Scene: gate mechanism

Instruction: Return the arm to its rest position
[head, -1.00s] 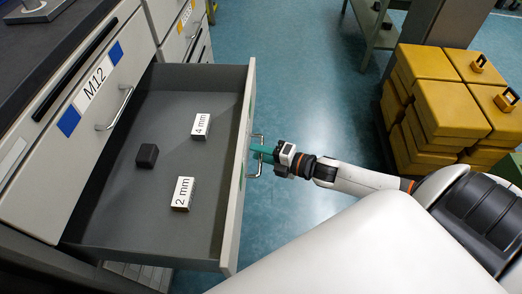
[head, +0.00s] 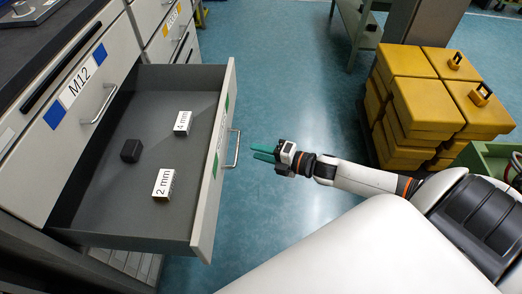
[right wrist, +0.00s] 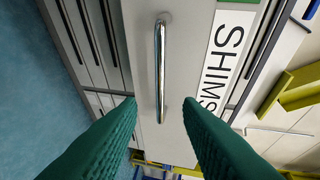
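My right gripper (head: 262,152) is open and empty, with green fingers, just right of the open drawer's front in the head view. The drawer (head: 150,225) is pulled out, and its metal handle (head: 233,148) is a short gap away from the fingertips. In the right wrist view the handle (right wrist: 160,70) stands ahead between the two spread green fingers, clear of both. My left gripper is not in view.
Yellow cases (head: 430,105) are stacked at the right. A green bench (head: 358,20) stands at the back. Blue floor between is clear.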

